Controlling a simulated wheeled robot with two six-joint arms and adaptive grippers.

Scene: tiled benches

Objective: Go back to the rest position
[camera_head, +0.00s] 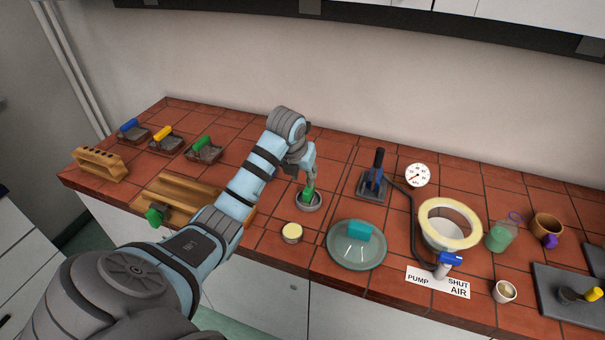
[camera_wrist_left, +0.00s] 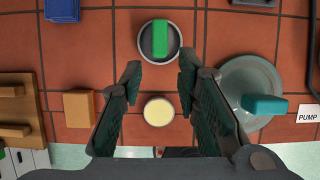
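My left gripper (camera_head: 309,178) is open and empty above the bench, and its spread fingers show in the left wrist view (camera_wrist_left: 160,75). A green block (camera_head: 308,194) stands in a small round grey dish (camera_head: 309,206), just beyond the fingertips. In the left wrist view the green block (camera_wrist_left: 160,39) lies ahead of the gap, apart from both fingers. A cream-topped round piece (camera_head: 292,232) shows between the fingers in the wrist view (camera_wrist_left: 158,111), on the bench below. My right gripper is in neither view.
A glass plate (camera_head: 345,254) with a teal block (camera_head: 360,230) is to the right. Beyond it are a hand pump (camera_head: 373,182), a gauge (camera_head: 418,175) and a cream-rimmed vessel (camera_head: 432,235). A wooden tray (camera_head: 172,186) lies left, partly behind my arm. An orange block (camera_wrist_left: 79,108) is beside the fingers.

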